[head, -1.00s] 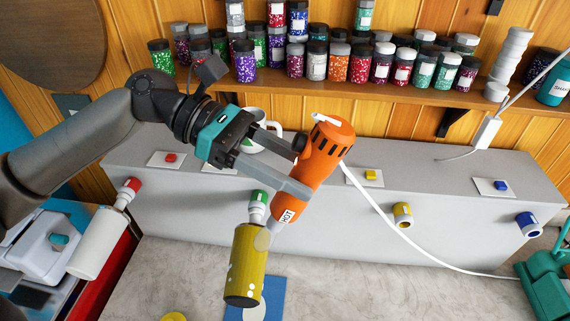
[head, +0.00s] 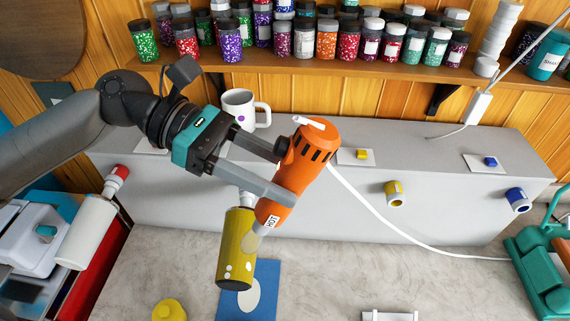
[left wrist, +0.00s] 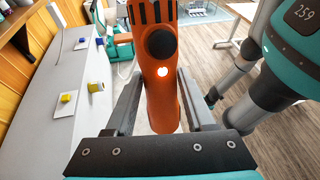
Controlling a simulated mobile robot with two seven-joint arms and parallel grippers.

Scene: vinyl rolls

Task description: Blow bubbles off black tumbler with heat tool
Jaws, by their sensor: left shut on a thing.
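My left gripper (head: 282,172) is shut on an orange heat tool (head: 305,160) marked HOT and holds it in the air. The tool also shows between the fingers in the left wrist view (left wrist: 160,90), with a lit spot on it. Its lower end overlaps the upper right of an olive-yellow tumbler (head: 235,255); I cannot tell whether they touch. Pale bubble spots show low on this tumbler. Its mount is mostly hidden behind my finger. A white tumbler (head: 88,232) hangs on a red-ended mount at left. I see no black tumbler. My right gripper is not in view.
A grey box (head: 320,215) carries yellow (head: 394,194) and blue (head: 517,200) empty mounts. A white mug (head: 240,105) stands on top. A white cord (head: 385,225) runs right from the tool. Shelved jars are behind; a blue mat (head: 262,280) lies below.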

